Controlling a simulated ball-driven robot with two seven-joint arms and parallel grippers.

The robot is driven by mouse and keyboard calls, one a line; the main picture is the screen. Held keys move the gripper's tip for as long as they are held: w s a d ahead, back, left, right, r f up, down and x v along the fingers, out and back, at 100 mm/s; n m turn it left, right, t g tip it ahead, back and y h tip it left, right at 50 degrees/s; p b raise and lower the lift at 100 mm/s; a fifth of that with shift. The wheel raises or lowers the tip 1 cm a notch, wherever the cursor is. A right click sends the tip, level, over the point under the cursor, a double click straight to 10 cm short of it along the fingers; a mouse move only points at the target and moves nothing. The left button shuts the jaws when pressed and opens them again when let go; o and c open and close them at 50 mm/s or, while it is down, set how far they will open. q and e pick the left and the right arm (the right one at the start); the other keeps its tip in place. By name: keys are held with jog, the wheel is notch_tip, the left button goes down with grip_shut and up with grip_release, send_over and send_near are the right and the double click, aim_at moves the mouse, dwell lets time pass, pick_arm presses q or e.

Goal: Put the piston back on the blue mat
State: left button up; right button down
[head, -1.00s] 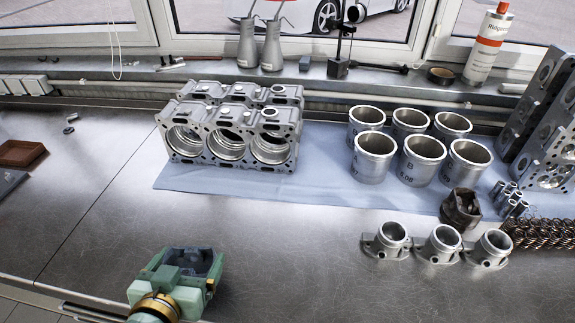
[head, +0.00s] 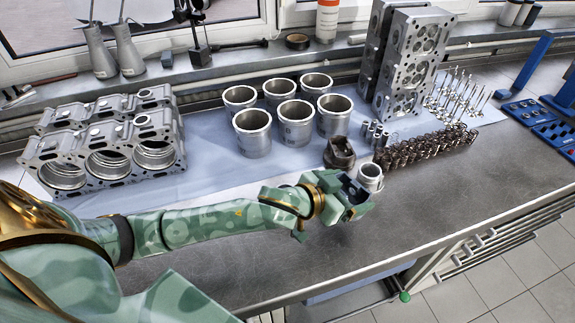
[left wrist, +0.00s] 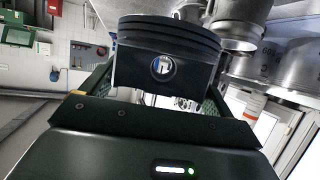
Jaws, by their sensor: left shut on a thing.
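The piston (left wrist: 165,45) is dark with ring grooves at its crown and a round pin bore. It fills the top of the left wrist view. My left gripper (head: 354,196) is shut on it; in the head view the fingers mostly hide it. The gripper is in front of the blue mat (head: 212,165), over the bare steel bench, beside a flanged metal sleeve (head: 370,176). Whether it touches the sleeve I cannot tell. The mat lies along the bench under the engine parts. My right gripper is not in view.
A brown part (head: 340,154) stands just behind the gripper. Several cylinder liners (head: 252,140) stand on the mat, with the engine block (head: 110,150) at left. Springs (head: 425,148) and upright cylinder heads (head: 410,65) are at right. Bare mat shows between block and liners.

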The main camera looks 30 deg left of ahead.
pick_arm(q)
jog(key=w+a+r+p, duration=0.2)
jog(key=w+a+r, duration=0.3)
jog(key=w+a, duration=0.4)
jog(key=a+f+b, duration=0.1)
jog(key=a+f, duration=0.1)
jog(key=a, duration=0.1)
jog(key=s+a+f+b, duration=0.1)
jog(key=a+f, duration=0.2)
jog(key=a, duration=0.1)
jog(key=a+f+b, duration=0.1)
jog(key=a+f, duration=0.2)
jog(key=a, duration=0.1)
jog(key=shift+s+a+f, duration=0.15)
jog(key=shift+s+f, duration=0.1)
jog(key=shift+a+f+b, duration=0.35)
jog(key=f, duration=0.1)
jog(key=f+b, duration=0.1)
jog(key=f, duration=0.1)
jog(key=shift+s+a+f, duration=0.1)
jog(key=shift+a+f, duration=0.15)
jog(key=shift+f, duration=0.15)
jog(key=shift+r, duration=0.1)
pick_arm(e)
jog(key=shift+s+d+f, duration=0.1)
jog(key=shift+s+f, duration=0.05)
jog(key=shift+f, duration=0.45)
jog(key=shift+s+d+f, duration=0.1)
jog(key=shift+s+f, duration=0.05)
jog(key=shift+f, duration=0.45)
